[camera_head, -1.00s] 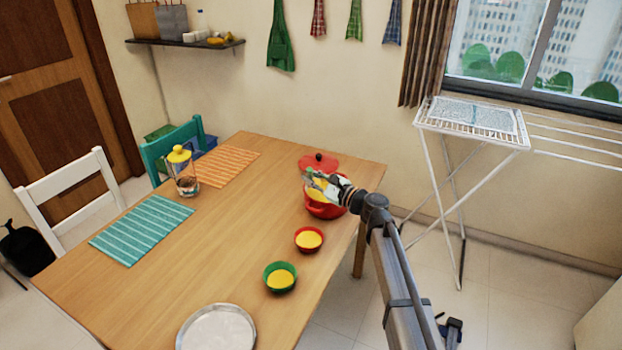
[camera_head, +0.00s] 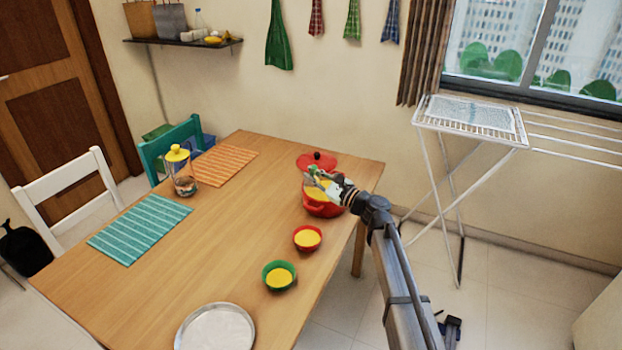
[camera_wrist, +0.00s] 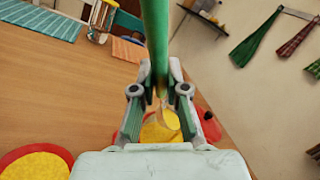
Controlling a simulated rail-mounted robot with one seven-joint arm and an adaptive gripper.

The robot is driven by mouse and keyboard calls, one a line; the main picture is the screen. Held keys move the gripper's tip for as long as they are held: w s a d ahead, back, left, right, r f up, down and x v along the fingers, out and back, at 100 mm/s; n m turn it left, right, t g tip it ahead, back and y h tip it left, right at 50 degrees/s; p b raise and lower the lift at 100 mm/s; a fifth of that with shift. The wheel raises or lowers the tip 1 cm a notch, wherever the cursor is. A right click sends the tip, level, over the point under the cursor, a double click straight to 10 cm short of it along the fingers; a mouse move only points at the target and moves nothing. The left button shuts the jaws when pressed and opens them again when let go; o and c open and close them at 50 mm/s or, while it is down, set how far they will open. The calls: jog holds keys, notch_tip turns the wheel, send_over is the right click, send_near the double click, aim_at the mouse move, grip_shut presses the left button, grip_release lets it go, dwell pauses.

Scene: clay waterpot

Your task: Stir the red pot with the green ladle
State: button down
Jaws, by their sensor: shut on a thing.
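The red pot (camera_head: 324,210) stands near the table's right edge and holds yellow contents. Its red lid (camera_head: 317,161) with a black knob is just behind it. My gripper (camera_head: 320,182) is over the pot and hides part of it. In the wrist view my gripper (camera_wrist: 159,92) is shut on the handle of the green ladle (camera_wrist: 155,40). The handle rises between the fingers, and the ladle's lower end points down at the yellow contents. How deep it sits is hidden. In the head view only a small green piece of the ladle (camera_head: 312,171) shows.
A small red bowl (camera_head: 308,239) and a green bowl (camera_head: 279,276), both with yellow contents, stand in front of the pot. A metal plate (camera_head: 215,330) is at the near edge. A yellow-lidded jar (camera_head: 181,173) stands left. The table's middle is clear.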

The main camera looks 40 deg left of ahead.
jog(key=shift+w+d+r+m+y+b, duration=0.15)
jog(key=shift+w+d+m+y+b, duration=0.6)
jog(key=shift+m, duration=0.25)
jog(key=shift+s+a+b, duration=0.1)
jog(key=shift+b, duration=0.45)
jog(key=shift+b, duration=0.85)
jog(key=shift+w+t, duration=0.2)
jog(key=shift+t, duration=0.1)
jog(key=shift+y, duration=0.25)
jog(key=shift+w+d+f+m+t+y+b, duration=0.1)
jog(key=shift+w+d+m+t+y+b, duration=0.4)
jog(key=shift+m+b, duration=0.35)
jog(key=shift+w+d+f+m+t+y+b, duration=0.1)
jog(key=shift+w+d+m+t+y+b, duration=0.4)
jog(key=shift+m, duration=0.55)
jog(key=shift+w, duration=0.1)
